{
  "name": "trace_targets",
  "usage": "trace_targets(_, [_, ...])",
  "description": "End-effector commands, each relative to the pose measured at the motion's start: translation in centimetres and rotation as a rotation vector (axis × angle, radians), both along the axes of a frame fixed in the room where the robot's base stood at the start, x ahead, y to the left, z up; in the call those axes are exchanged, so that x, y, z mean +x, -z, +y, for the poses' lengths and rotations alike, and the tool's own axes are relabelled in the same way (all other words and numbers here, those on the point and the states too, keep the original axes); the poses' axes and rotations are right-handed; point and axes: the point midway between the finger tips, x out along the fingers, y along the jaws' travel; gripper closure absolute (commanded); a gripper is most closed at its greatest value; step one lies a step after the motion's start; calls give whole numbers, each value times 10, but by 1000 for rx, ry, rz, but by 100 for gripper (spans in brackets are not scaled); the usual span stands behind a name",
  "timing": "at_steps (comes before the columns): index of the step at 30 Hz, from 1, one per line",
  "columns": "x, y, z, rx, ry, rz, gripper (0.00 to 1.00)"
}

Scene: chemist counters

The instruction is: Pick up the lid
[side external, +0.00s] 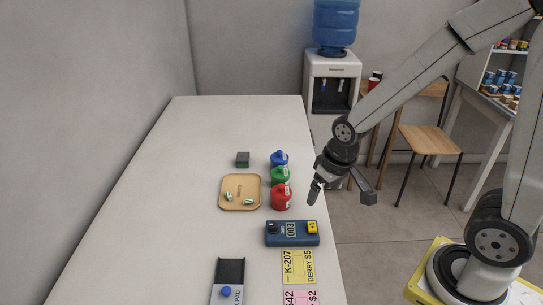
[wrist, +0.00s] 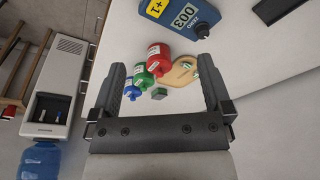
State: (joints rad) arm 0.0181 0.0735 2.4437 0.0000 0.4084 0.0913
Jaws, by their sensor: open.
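I cannot make out a separate lid for certain. A red bottle (side external: 281,196), a green bottle (side external: 280,175) and a blue bottle (side external: 279,158) stand in a row near the counter's right edge. They also show between my fingers in the wrist view, as the red bottle (wrist: 159,56), green bottle (wrist: 145,71) and blue bottle (wrist: 132,89). My gripper (side external: 341,194) is open and empty, in the air to the right of the red bottle, apart from everything. Its two spread fingers (wrist: 160,72) show in the wrist view.
A tan tray (side external: 234,205) with small striped pieces lies left of the bottles. A dark green box (side external: 243,159) sits behind it. A blue counter device (side external: 278,234), yellow card (side external: 299,266) and dark pad with blue knob (side external: 229,272) lie in front. The counter's left side is clear.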

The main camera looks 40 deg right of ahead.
Motion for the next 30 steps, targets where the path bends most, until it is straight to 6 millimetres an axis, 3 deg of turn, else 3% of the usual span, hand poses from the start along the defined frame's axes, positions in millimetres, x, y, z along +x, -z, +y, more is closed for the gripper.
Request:
trace_targets(15, [126,-10,-39,74,468,66,0])
trace_targets(30, [222,-1,-92,128,941,123,0])
